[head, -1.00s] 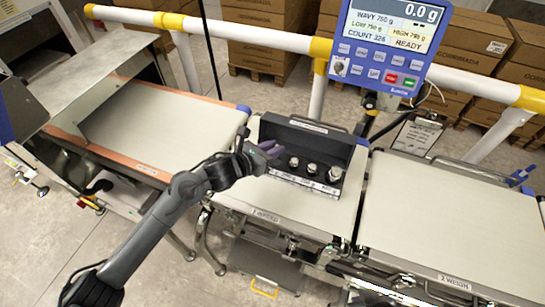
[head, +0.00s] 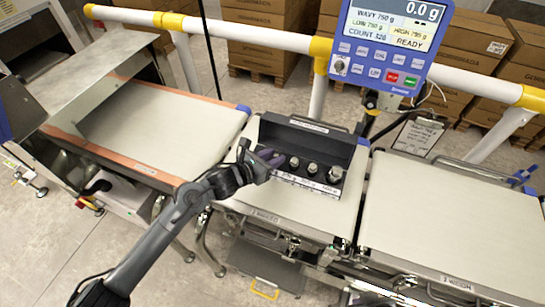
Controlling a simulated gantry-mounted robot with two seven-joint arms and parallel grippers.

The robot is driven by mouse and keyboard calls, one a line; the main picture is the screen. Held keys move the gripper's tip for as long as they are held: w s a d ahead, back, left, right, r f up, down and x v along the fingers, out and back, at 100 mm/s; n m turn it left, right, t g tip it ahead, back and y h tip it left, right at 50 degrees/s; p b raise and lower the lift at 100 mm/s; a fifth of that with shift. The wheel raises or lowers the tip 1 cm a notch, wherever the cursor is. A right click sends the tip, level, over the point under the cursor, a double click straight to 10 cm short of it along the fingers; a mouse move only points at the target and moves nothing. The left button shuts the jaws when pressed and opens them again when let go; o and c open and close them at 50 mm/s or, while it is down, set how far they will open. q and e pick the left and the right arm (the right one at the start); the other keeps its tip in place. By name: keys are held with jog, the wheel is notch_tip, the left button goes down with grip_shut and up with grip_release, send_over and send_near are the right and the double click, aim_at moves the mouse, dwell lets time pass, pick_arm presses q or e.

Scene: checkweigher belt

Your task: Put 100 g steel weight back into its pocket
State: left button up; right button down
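A black weight case (head: 330,143) with a raised back stands on the middle belt section. Several steel weights stand in a row in its front part, among them a small one (head: 294,162), a middle one (head: 312,168) and a larger one (head: 334,174) at the right end. The labels on the front strip are too small to read, so I cannot tell which is the 100 g weight. My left gripper (head: 270,157) is at the left end of the case, its purple-grey fingertips over the row's left end. Whether it holds anything is hidden. My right gripper is out of view.
A blue display panel (head: 388,45) reading 0.0 g stands behind the case. A white and yellow rail (head: 250,34) runs along the back. The left belt (head: 165,120) and right weigh belt (head: 445,215) are clear. A clipboard (head: 420,133) hangs behind.

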pick_arm(q)
jog(key=shift+r, duration=0.15)
jog(key=shift+a+r, duration=0.1)
jog(key=p+v, duration=0.1)
jog(key=v, duration=1)
jog(key=shift+s+a+p, duration=0.15)
jog(key=shift+s+p, duration=0.2)
jog(key=shift+p, duration=0.05)
jog(key=shift+s+f+n, duration=0.3)
jog(key=shift+s+n, duration=0.15)
jog(key=shift+n, duration=0.35)
jog(key=s+f+n+y, duration=0.1)
jog(key=n, duration=0.2)
jog(key=s+n, duration=0.1)
jog(key=n, duration=0.2)
jog(key=s+f+n+t+y, duration=0.1)
jog(key=s+n, duration=0.1)
jog(key=n, duration=0.2)
jog(key=shift+s+f+y, duration=0.1)
jog(key=shift+f+y, duration=0.2)
jog(key=shift+f, duration=0.05)
jog(key=s+a+f+n+g+y, duration=0.2)
jog(key=s+a+f+n, duration=0.1)
jog(key=s+n, duration=0.5)
jog(key=s+a+f+n+g+y, duration=0.2)
jog(key=s+a+n, duration=0.4)
jog(key=n, duration=0.6)
jog(key=s+a+f+n+g+y, duration=0.3)
jog(key=s+a+f+n, duration=0.2)
jog(key=s+n, duration=0.6)
